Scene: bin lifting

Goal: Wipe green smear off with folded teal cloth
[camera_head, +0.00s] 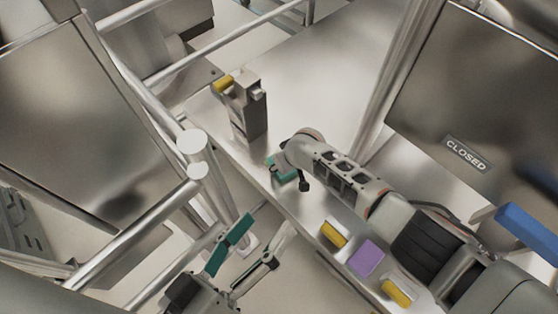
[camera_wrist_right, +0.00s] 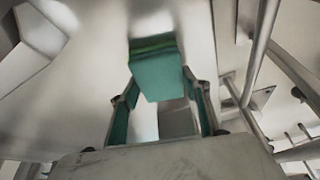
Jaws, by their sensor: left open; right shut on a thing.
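The folded teal cloth (camera_wrist_right: 158,75) sits between the fingers of my right gripper (camera_wrist_right: 160,84) in the right wrist view, against the metal surface. A brighter green strip (camera_wrist_right: 152,43) shows along the cloth's far edge; I cannot tell whether it is the smear or part of the cloth. In the head view my right gripper (camera_head: 284,172) is over the metal counter (camera_head: 310,85) near its front edge, mostly hidden by its own arm. No separate green smear is visible there. My left gripper (camera_head: 268,222) is open and empty, off the counter's front edge, with a teal pad showing.
A metal box-like holder (camera_head: 248,108) with a yellow item (camera_head: 223,83) stands left on the counter. A yellow-black block (camera_head: 333,234), a purple block (camera_head: 367,257) and a yellow block (camera_head: 397,291) lie near the front right. Metal posts (camera_head: 197,170) rise beside my left gripper. A "CLOSED" sign (camera_head: 467,154) marks a panel.

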